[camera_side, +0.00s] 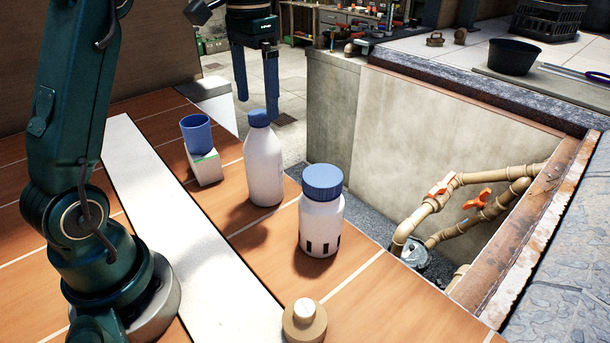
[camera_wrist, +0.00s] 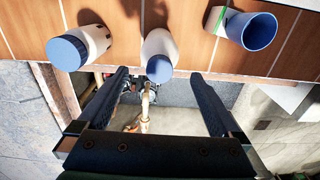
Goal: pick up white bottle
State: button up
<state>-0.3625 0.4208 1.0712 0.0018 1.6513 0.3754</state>
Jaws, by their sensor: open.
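Two white bottles with blue caps stand upright on the orange tiled ledge. The slim bottle (camera_side: 264,168) is nearer my gripper, and the wider bottle (camera_side: 321,226) with dark marks low on its side stands to its right. My gripper (camera_side: 257,108) is open and empty, its fingers pointing down just behind and above the slim bottle's cap. In the wrist view the slim bottle (camera_wrist: 160,45) lies ahead, centred between the open fingertips (camera_wrist: 160,76). The wider bottle (camera_wrist: 72,47) is outside the left finger.
A blue cup (camera_side: 196,134) on a white block (camera_side: 205,166) stands left of the slim bottle. A round tan object (camera_side: 304,321) with a pale knob sits at the front. Behind the ledge is a pit with tan pipes (camera_side: 428,207) and orange valve handles.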

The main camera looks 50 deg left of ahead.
aim_at(260, 135)
jog(key=shift+f, duration=4.1)
grip_shut()
jog(key=shift+r, duration=0.1)
